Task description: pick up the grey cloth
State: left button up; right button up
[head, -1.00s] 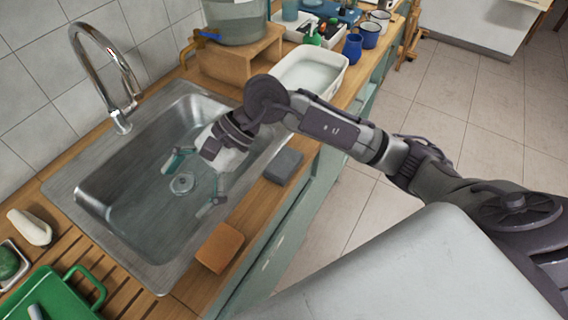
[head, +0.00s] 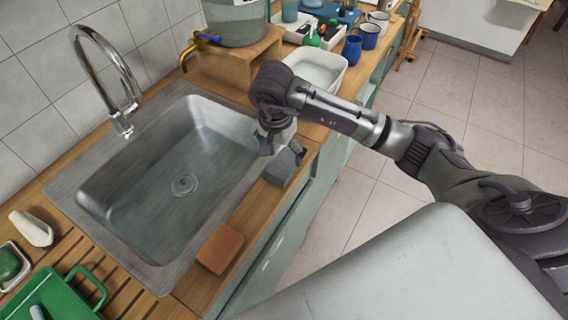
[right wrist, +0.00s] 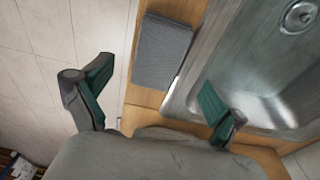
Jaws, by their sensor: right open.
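The grey cloth (head: 281,169) is a small folded block on the wooden counter, between the sink's right rim and the counter's front edge. It also shows in the right wrist view (right wrist: 162,52), lying flat ahead of the fingers. My right gripper (head: 281,150) is above the counter at the cloth's far end and partly hides it in the head view. In the right wrist view my right gripper (right wrist: 156,98) is open, with its two teal-tipped fingers spread wide and nothing between them. The cloth lies beyond the gap, apart from the fingers. My left gripper is not in view.
The steel sink (head: 75,205) with its tall tap (head: 130,95) is left of the cloth. An orange-brown sponge-like block (head: 220,249) lies nearer on the counter. A white basin (head: 330,75) stands behind. A green tray (head: 60,296) is at the lower left.

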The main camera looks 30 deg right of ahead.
aim_at(284, 163)
jog(key=shift+d+f+p, duration=0.1)
jog(key=shift+f+p, duration=0.35)
jog(key=shift+f, duration=0.15)
jog(key=f, duration=0.1)
jog(key=f+p, duration=0.1)
jog(key=f, duration=0.1)
jog(key=shift+w+d+f, duration=0.1)
jog(key=shift+d+f, duration=0.15)
jog(key=shift+d, duration=0.05)
jog(key=shift+f, duration=0.35)
jog(key=c, duration=1.1)
